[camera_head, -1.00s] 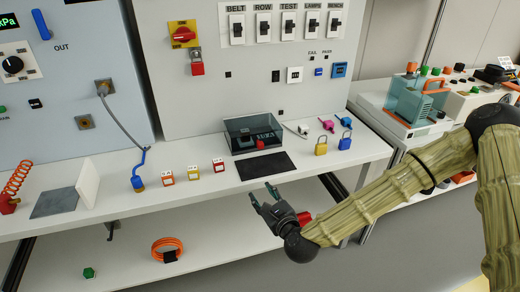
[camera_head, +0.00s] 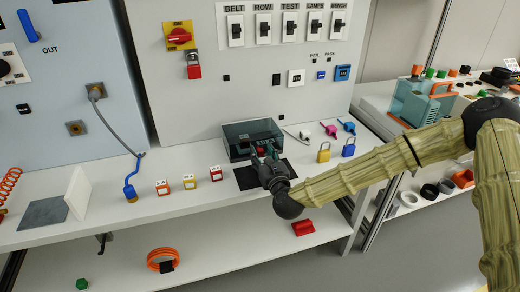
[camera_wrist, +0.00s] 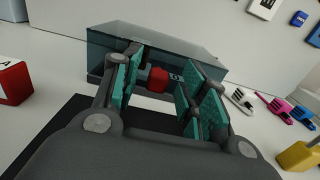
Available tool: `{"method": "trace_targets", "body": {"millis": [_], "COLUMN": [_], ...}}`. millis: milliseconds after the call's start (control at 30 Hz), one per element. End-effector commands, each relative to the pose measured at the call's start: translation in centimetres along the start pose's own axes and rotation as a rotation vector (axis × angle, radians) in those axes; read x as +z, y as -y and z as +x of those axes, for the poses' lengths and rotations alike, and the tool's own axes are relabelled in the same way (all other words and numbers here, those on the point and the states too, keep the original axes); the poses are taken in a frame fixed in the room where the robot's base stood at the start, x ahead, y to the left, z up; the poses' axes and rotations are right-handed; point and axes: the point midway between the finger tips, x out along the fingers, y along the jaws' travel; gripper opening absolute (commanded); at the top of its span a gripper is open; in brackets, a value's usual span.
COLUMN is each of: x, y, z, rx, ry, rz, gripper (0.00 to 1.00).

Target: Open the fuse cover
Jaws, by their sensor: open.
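The fuse cover (camera_head: 238,133) is a dark, see-through box lid on the white shelf against the panel. It looks shut. It also shows in the wrist view (camera_wrist: 190,46), with a red knob or part (camera_wrist: 158,79) at its front. My gripper (camera_head: 262,154) is in front of the box, over the black mat. In the wrist view its teal-padded fingers (camera_wrist: 160,92) are spread on both sides of the red part, with nothing held. I cannot tell whether the fingers touch the box. In the head view my gripper hides part of the box's front.
A black mat (camera_head: 245,178) lies before the box. Small red and yellow fuse blocks (camera_head: 189,181) stand to its left. A lower shelf holds an orange coil (camera_head: 163,255).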

Motion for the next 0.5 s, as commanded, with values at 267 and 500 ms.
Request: {"method": "trace_targets", "body": {"millis": [267,500], "x": [0.0,-0.1], "y": [0.1,0.1], "z": [2.6,2.9], "rx": [-0.001,-0.001], "ry": [0.0,-0.001], "rz": [-0.001,-0.001], "gripper": [0.43,0.43]}}
